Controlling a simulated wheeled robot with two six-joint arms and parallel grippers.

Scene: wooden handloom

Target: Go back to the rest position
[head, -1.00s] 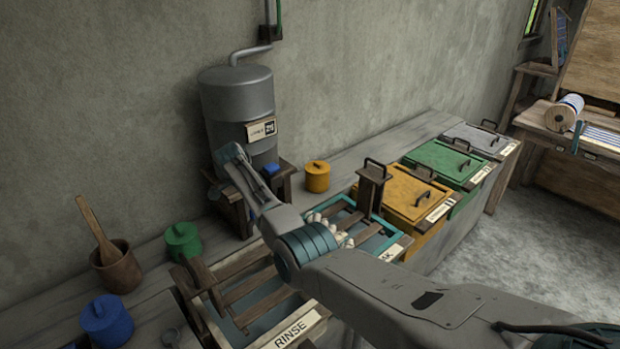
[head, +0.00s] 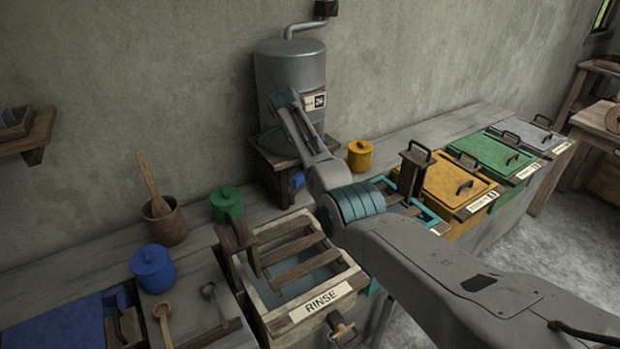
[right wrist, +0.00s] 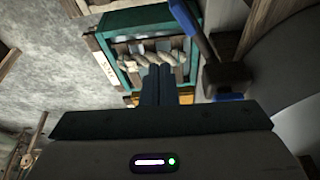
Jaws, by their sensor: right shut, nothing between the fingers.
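My right arm comes in from the right in the head view and bends at a teal-banded joint (head: 358,202), with its far link rising in front of the grey drum (head: 291,72). The gripper itself cannot be made out there. In the right wrist view my right gripper (right wrist: 158,70) shows with its two fingers together and nothing between them. Beyond the fingertips is a teal-rimmed tray (right wrist: 128,22) holding pale skeins (right wrist: 150,58). A blue lever (right wrist: 190,25) is close on the right. My left gripper is in neither view.
The RINSE vat (head: 322,301) stands below my arm. Yellow (head: 458,184) and green (head: 502,154) lidded bins stand to the right. Blue (head: 153,270), green (head: 227,205) and small yellow (head: 360,156) jars stand on the bench. A wooden mortar (head: 164,222) is at left.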

